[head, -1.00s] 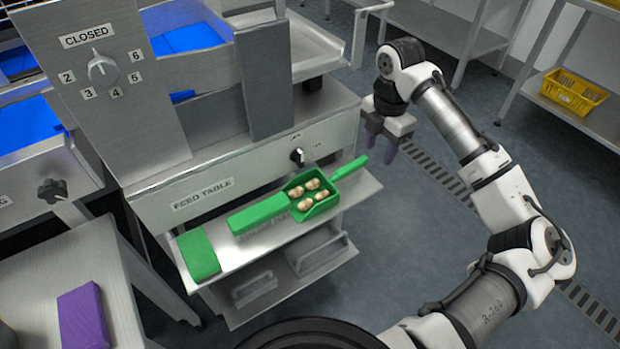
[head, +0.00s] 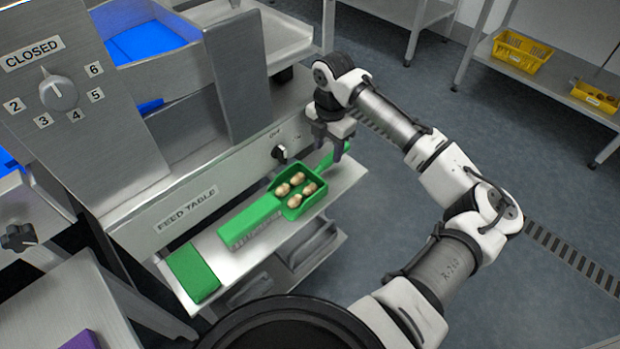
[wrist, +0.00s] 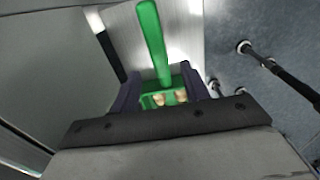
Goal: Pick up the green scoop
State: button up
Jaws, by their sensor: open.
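The green scoop (head: 312,204) lies on the shelf below the feed table, with several tan dates (head: 297,190) in its pan. Its handle points to the back right, and my gripper (head: 331,150) hangs over that handle, partly hiding it in the head view. In the wrist view the scoop handle (wrist: 153,40) runs up between the two dark fingers of my gripper (wrist: 165,88), and the pan shows below with dates in it. My gripper is open. I cannot tell how far above the handle the fingers are.
A green brush (head: 248,222) lies beside the scoop pan, and a green block or cloth (head: 193,273) lies at the shelf's left end. The feed table front with its knob (head: 280,152) stands close behind. Yellow crates (head: 522,52) sit on a far rack; floor is open at right.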

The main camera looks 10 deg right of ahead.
aim_at(327, 159)
jog(key=shift+s+a+f, duration=0.1)
jog(key=shift+f, duration=1.45)
jog(key=shift+s+a+f, duration=0.1)
jog(key=shift+f, duration=1.4)
grip_shut()
